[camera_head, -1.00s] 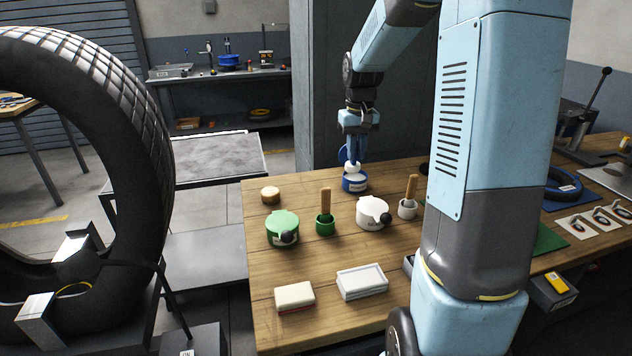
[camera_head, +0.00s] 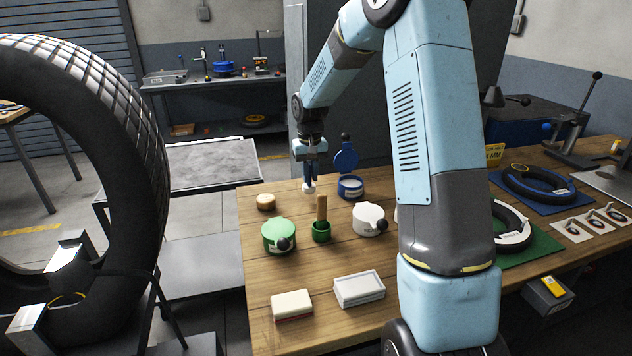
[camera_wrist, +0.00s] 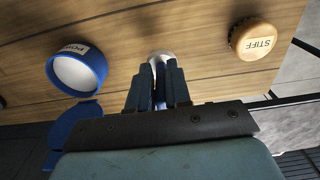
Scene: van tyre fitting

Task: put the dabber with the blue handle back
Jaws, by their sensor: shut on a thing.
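My gripper (camera_head: 310,182) is shut on a dabber and holds it upright, head down, left of the blue pot. The dabber's white head (camera_head: 308,188) shows below the fingers; it also shows in the wrist view (camera_wrist: 161,56). Its handle is mostly hidden between the fingers, with a bit of blue visible. I cannot tell whether the head touches the table. The blue pot (camera_head: 351,190) has its blue lid (camera_head: 346,158) swung open. In the wrist view the pot (camera_wrist: 58,68) shows white contents, and is apart from the gripper. No empty blue holder is visible.
A wooden cap marked STIFF (camera_wrist: 254,40) lies left of my gripper in the head view. My arm hides table further right.

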